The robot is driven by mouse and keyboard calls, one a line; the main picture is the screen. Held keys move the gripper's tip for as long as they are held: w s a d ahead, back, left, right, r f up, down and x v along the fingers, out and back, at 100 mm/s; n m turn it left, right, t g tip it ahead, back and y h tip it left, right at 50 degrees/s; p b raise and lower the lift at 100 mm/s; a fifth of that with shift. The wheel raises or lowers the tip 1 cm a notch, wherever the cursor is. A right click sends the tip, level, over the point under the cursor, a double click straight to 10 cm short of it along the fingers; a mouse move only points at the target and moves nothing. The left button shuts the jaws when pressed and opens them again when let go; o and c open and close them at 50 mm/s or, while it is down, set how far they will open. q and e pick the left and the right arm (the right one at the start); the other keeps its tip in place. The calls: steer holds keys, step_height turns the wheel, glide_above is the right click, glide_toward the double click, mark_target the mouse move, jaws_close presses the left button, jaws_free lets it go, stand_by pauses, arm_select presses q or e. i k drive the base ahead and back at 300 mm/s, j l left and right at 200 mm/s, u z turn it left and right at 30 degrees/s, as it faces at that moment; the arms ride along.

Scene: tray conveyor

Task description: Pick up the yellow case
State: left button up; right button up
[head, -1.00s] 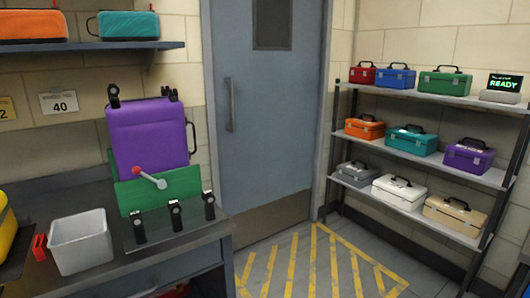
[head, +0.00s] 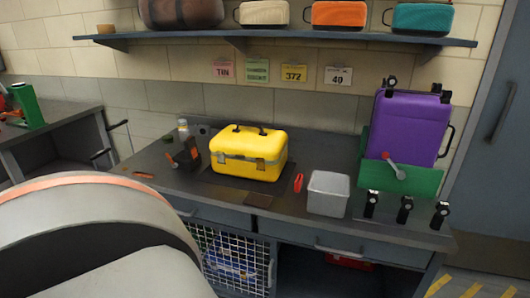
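The yellow case (head: 249,152) stands upright on the workbench, on a dark mat, left of the middle of the head view. It is closed, with dark handle parts on its lid and latches on its front. A large light grey rounded part of my own body with an orange band fills the lower left. Neither gripper shows in the head view. Nothing is touching the case that I can see.
A red clip (head: 298,183), a grey bin (head: 328,193) and a purple case (head: 408,128) in a green holder (head: 402,178) stand to the right. A shelf (head: 290,38) hangs above.

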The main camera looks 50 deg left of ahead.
mark_target(245, 168)
steer(key=u, duration=2.15)
